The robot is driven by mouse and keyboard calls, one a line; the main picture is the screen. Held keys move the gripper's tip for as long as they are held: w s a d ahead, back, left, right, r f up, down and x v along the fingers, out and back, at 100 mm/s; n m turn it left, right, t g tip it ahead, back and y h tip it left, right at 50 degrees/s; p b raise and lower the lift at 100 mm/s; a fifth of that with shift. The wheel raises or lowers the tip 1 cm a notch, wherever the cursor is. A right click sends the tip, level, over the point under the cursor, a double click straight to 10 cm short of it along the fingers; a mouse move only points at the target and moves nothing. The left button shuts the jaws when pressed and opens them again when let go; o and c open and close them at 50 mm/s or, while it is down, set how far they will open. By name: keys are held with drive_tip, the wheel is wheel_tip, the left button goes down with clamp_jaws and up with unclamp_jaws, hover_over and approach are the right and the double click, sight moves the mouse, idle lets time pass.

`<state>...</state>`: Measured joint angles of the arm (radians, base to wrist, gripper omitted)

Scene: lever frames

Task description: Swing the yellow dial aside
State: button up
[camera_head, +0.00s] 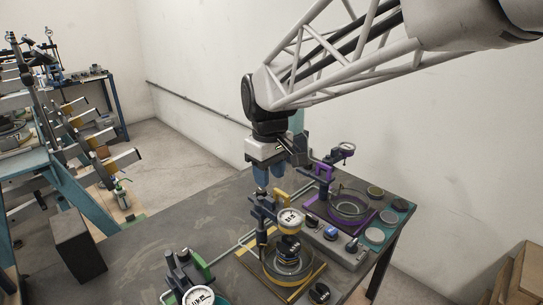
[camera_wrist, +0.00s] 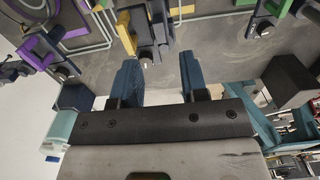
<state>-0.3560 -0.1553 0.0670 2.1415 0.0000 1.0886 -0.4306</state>
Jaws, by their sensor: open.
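The yellow dial (camera_head: 290,217) is a round white-faced gauge on a post with a yellow bracket (camera_head: 272,198). It stands over a round ring on a yellow-edged base plate (camera_head: 301,288), with a dark part under the gauge. My gripper (camera_head: 269,176) has blue fingers, open and empty, just above and behind the yellow bracket in the head view. In the wrist view my gripper (camera_wrist: 160,76) points toward the post, and the yellow bracket (camera_wrist: 125,32) lies beyond the fingertips. No contact shows. The gauge face is not clearly visible in the wrist view.
A purple fixture (camera_head: 325,171) with its own gauge stands behind and right. A green fixture (camera_head: 196,264) stands front left. A grey control box (camera_head: 345,252) and several round pads lie at the right.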

sight(270, 199)
drive_tip(key=shift+f, duration=0.15)
drive_tip(key=shift+f, duration=3.75)
clamp_jaws()
